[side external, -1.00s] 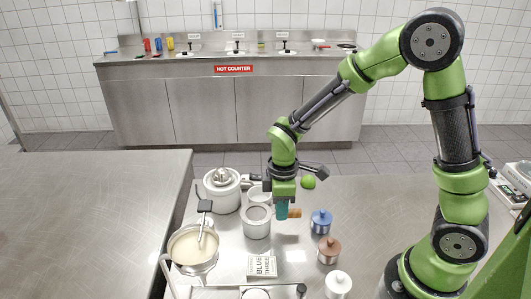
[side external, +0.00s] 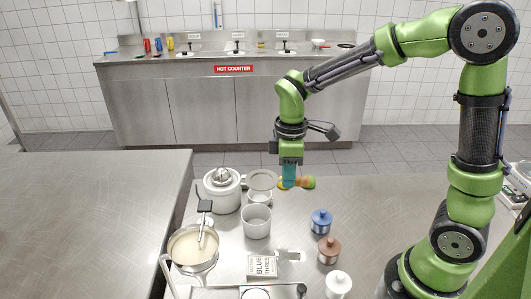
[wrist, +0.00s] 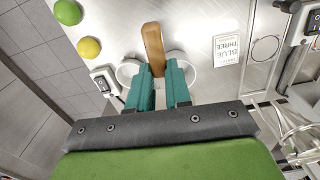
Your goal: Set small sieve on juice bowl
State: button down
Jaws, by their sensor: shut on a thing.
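My gripper (side external: 290,184) has teal fingers shut on the wooden handle (wrist: 152,45) of the small sieve. In the side view the sieve's round grey mesh (side external: 263,180) is left of the fingers. It is held up and overlaps the back edge of a small pale bowl (side external: 259,198); whether it touches is unclear. A larger, open pale bowl (side external: 256,222) stands in front. I cannot tell which of the two is the juice bowl. In the wrist view my fingers cover the gap between two white bowls, and the mesh is hidden.
A white juicer (side external: 222,190) stands left of the bowls. A pot (side external: 193,250) of pale liquid is at front left. Blue (side external: 321,221), brown (side external: 328,250) and white (side external: 338,284) lidded jars stand right. A label card (side external: 262,265) lies in front. A green fruit (wrist: 68,12) and a yellow one (wrist: 89,48) lie behind.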

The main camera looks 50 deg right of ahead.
jog(key=d+f, duration=0.2)
jog(key=d, duration=0.1)
jog(key=d+f, duration=0.3)
jog(key=d, duration=0.1)
jog(key=d+f, duration=0.2)
jog(key=d, duration=0.2)
jog(key=shift+w+f, duration=0.2)
jog(key=shift+w+a+f+n, duration=0.1)
jog(key=shift+w+n, duration=0.25)
jog(key=shift+n, duration=0.05)
jog(key=shift+w+a+f, duration=0.25)
jog(key=shift+f, duration=0.25)
jog(key=shift+w+a+f, duration=0.2)
jog(key=shift+a+f, duration=0.05)
jog(key=shift+f, duration=0.2)
jog(key=shift+w+a, duration=2.15)
jog(key=shift+f, duration=0.65)
jog(key=shift+f, duration=0.2)
jog(key=shift+c, duration=2.4)
grip_release()
